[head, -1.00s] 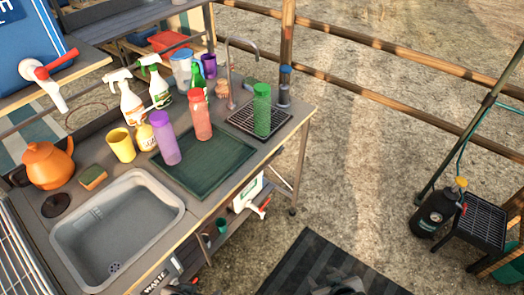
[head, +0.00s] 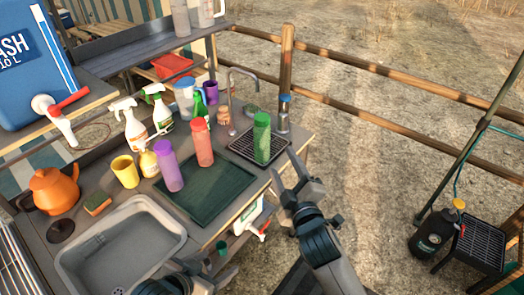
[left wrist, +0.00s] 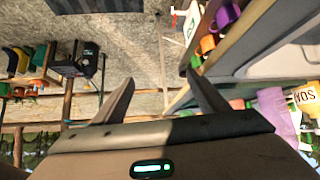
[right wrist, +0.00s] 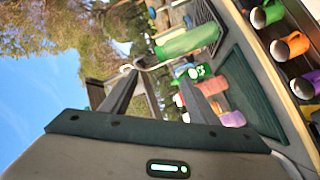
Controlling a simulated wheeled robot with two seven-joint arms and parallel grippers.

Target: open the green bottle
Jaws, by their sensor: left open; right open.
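The green bottle (head: 262,138) stands upright on the black drying rack (head: 240,147) at the right end of the counter, its green cap on top. In the right wrist view the bottle (right wrist: 188,42) appears sideways, beyond the fingertips. My right gripper (head: 286,176) is open and empty, just off the counter's edge, to the right of and nearer than the bottle, not touching it. My left gripper (head: 200,270) is low at the bottom edge, partly cut off. Its fingers show apart and empty in the left wrist view (left wrist: 158,78).
A red bottle (head: 200,143) and a purple bottle (head: 168,167) stand left of the rack on the dark green mat (head: 210,195). The tap (head: 232,100) and a clear blue-capped bottle (head: 283,115) stand close behind the green bottle. Open ground lies right of the counter.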

